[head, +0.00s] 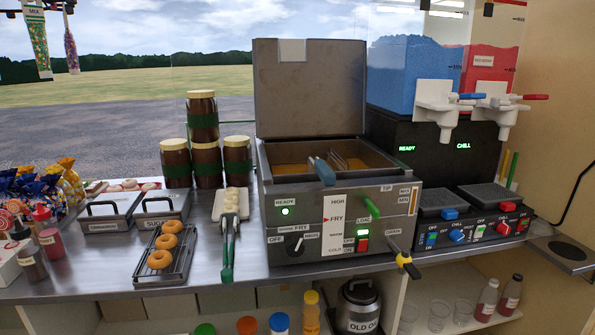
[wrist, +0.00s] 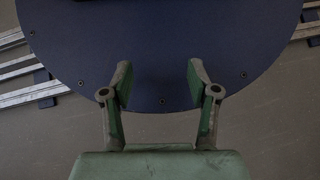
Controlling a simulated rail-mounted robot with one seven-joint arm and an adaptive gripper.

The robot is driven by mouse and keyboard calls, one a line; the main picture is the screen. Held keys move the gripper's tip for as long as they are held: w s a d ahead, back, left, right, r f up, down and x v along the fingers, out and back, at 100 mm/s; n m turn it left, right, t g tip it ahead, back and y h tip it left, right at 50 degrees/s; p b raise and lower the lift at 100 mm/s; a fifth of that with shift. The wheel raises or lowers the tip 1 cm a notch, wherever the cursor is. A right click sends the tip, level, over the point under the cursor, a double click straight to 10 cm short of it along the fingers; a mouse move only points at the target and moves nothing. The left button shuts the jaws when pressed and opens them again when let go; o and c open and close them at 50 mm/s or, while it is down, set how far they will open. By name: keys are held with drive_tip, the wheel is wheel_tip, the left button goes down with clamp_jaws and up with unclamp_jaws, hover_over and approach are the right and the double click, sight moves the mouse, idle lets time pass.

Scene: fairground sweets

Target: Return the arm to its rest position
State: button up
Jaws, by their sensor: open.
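My gripper (wrist: 160,82) shows in the wrist view with its two green-grey fingers spread apart and nothing between them. Below it is a round dark blue plate with bolts, part of my own base. My gripper and arm do not show in the head view, so the gripper is clear of the counter (head: 120,285) and everything on it.
A fryer (head: 310,95) with raised lid stands mid-counter, with a blue-handled basket in it. Right of it is a slush machine (head: 410,75). Left are doughnuts on a rack (head: 178,275), lidded tins (head: 108,212) and stacked jars (head: 203,130). Rails (wrist: 30,82) flank my base.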

drive_tip(key=w+r+t+p, duration=0.2)
drive_tip(key=w+r+p, duration=0.1)
drive_tip(key=r+p, duration=1.2)
drive_tip(key=shift+w+r+p, duration=0.2)
drive_tip(key=shift+r+p, duration=0.05)
drive_tip(key=shift+p, duration=1.35)
